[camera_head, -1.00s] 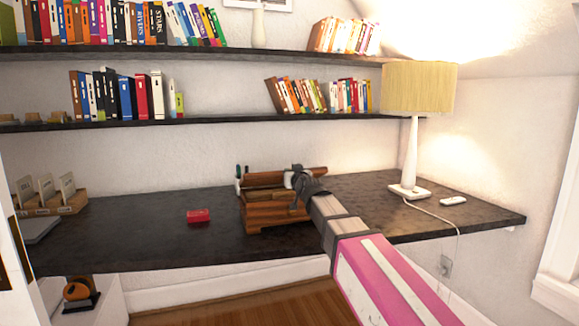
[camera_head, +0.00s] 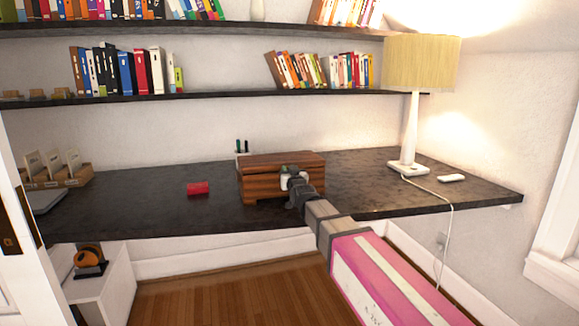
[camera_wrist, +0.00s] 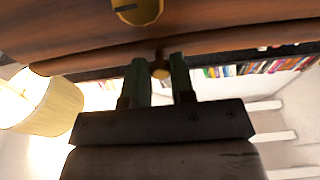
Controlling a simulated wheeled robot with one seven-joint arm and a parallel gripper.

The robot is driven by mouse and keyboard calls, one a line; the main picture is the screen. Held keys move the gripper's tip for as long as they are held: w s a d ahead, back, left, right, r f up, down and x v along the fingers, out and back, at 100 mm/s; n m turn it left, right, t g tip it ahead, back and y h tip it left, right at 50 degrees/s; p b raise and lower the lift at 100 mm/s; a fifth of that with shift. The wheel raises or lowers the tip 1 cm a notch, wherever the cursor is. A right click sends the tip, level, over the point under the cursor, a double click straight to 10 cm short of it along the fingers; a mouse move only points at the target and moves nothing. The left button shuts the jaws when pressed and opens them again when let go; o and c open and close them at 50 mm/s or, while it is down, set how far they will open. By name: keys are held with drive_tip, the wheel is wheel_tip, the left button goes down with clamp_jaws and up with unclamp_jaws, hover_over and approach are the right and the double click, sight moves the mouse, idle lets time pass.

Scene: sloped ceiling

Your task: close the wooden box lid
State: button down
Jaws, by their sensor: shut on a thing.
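The wooden box (camera_head: 258,188) sits on the dark desk, and its lid (camera_head: 272,160) is down on it, looking shut. My gripper (camera_head: 290,177) is at the front of the box, near the lid's front edge. A brass plate (camera_wrist: 137,10) shows on the box's wooden face. My gripper partly hides the box front in the head view.
A red object (camera_head: 198,188) lies on the desk (camera_head: 130,215) left of the box. A pen holder (camera_head: 241,150) stands behind it. A lamp (camera_head: 421,62) with a cord and a small white item (camera_head: 451,178) are to the right. Shelves of books hang above.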

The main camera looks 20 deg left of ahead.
drive_tip(key=shift+f, duration=0.85)
drive_tip(key=shift+s, duration=0.1)
drive_tip(key=c, duration=1)
unclamp_jaws()
drive_tip(key=shift+r, duration=0.1)
